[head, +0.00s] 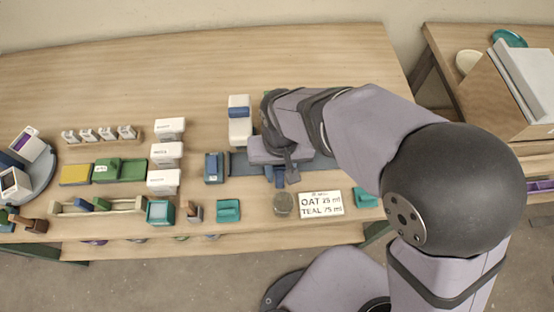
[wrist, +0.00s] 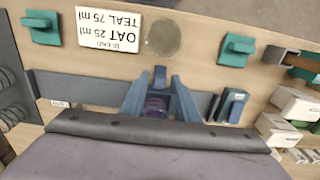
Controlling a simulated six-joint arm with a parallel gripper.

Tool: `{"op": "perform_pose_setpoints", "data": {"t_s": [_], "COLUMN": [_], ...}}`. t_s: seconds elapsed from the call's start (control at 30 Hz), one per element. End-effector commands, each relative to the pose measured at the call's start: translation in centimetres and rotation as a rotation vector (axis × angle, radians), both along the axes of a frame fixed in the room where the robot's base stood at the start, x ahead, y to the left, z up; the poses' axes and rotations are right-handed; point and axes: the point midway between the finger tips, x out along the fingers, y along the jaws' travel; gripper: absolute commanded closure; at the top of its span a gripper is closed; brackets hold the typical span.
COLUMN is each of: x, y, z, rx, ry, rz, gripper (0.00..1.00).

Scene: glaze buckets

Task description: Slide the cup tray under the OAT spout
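My gripper (head: 286,176) is low over the grey-blue rail (head: 245,163), pointing down at the table. In the wrist view, its two fingers (wrist: 159,84) stand apart. Between them are a dark blue upright piece (wrist: 160,74) and a dark purple cup-like shape (wrist: 156,104), apparently the cup tray on the rail. Gaps show beside the upright piece, so no grip is visible. A small label (wrist: 60,104) sits by the rail, too small to read. My arm hides what stands behind the rail, and I cannot pick out the OAT spout.
A card (head: 321,204) reads OAT 25 ml, TEAL 75 ml. A round grey disc (head: 283,204) lies beside it, with teal blocks (head: 229,210) (head: 366,197) on either side. A blue device (head: 214,168) stands at the rail's left end. White boxes (head: 165,155) stand farther left.

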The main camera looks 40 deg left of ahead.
Motion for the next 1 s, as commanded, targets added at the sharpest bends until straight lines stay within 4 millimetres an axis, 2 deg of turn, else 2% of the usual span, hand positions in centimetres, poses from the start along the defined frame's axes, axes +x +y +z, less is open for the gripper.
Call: {"op": "perform_pose_setpoints", "data": {"t_s": [0.17, 0.27, 0.3, 0.57, 1.0], "x": [0.0, 0.0, 0.0, 0.2, 2.1], "y": [0.0, 0.0, 0.0, -0.2, -2.0], "z": [0.0, 0.0, 0.0, 0.1, 0.1], "rx": [0.0, 0.0, 0.0, 0.0, 0.001], "ry": [0.0, 0.0, 0.0, 0.0, -0.001], "rz": [0.0, 0.0, 0.0, -0.001, -0.002], "gripper": [0.72, 0.96, 1.0, 1.0, 1.0]}}
